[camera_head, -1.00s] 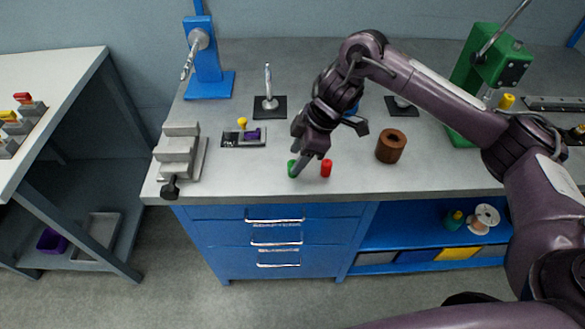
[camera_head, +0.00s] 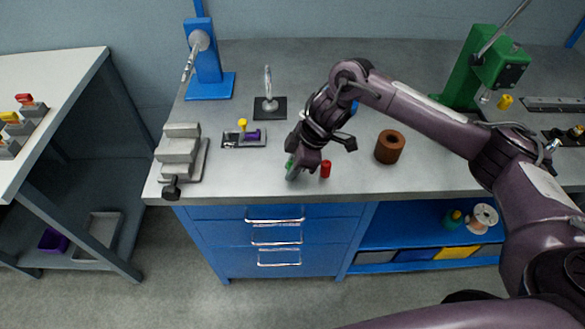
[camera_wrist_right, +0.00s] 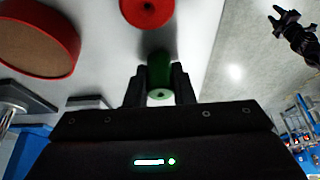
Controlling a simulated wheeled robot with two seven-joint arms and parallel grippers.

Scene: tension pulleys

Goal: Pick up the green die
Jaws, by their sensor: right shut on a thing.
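The green die (camera_head: 290,163) is a small green cylinder near the front edge of the bench, left of a red die (camera_head: 326,169). My right gripper (camera_head: 293,170) reaches down to it and hides much of it. In the right wrist view the green die (camera_wrist_right: 160,75) sits between the two dark fingers of the right gripper (camera_wrist_right: 160,86), which are shut on it. I cannot tell whether it is clear of the bench top. A dark jaw-like shape at the top right of the wrist view looks like my left gripper (camera_wrist_right: 290,30); its fingers are unclear.
The red die also shows close by in the wrist view (camera_wrist_right: 147,10). A brown cylinder (camera_head: 390,147) stands to the right. Blue and green presses stand further back.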

